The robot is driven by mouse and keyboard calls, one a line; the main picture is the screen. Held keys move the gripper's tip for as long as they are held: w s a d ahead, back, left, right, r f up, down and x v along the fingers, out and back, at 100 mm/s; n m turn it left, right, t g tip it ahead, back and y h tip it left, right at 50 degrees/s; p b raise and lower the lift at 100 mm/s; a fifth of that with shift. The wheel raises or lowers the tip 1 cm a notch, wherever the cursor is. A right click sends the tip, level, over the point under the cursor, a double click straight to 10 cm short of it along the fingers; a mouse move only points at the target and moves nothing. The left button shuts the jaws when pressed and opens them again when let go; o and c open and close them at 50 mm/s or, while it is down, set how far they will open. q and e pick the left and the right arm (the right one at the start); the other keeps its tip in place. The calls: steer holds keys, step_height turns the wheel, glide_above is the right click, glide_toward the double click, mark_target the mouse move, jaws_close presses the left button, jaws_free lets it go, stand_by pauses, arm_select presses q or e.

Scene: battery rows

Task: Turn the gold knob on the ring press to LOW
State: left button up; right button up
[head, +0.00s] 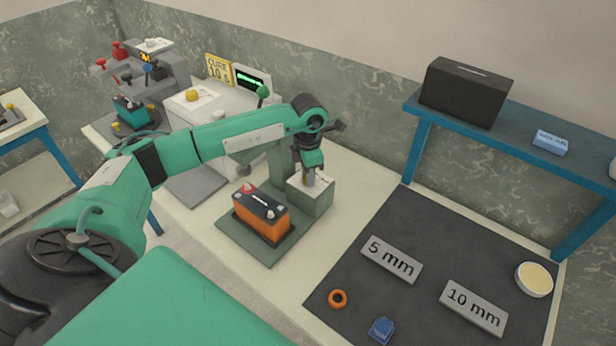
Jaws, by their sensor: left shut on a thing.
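The ring press appears to be the grey-green stand (231,238) in the middle of the bench, with a box (318,201) at its right rear. My left gripper (309,178) points down over the pale top of this box. It is shut on the gold knob (307,181), of which only a small part shows between the fingers. The knob's pointer and any LOW mark are hidden or too small to read. An orange battery (262,217) with a black top sits on the stand's base, left of the gripper. My right gripper is out of view.
A white machine (220,120) with a yellow knob (192,94) stands behind my left arm. A dark mat (400,225) at right holds "5 mm" (391,259) and "10 mm" (474,307) plates, an orange ring (338,298) and a blue piece (381,330). A blue shelf (500,142) stands beyond.

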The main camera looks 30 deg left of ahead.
arm_select(q)
steer(key=shift+n+b, duration=0.4)
steer(key=shift+n, duration=0.7)
steer(key=o, duration=1)
steer(key=shift+c, duration=0.2)
steer(key=shift+r, duration=0.15)
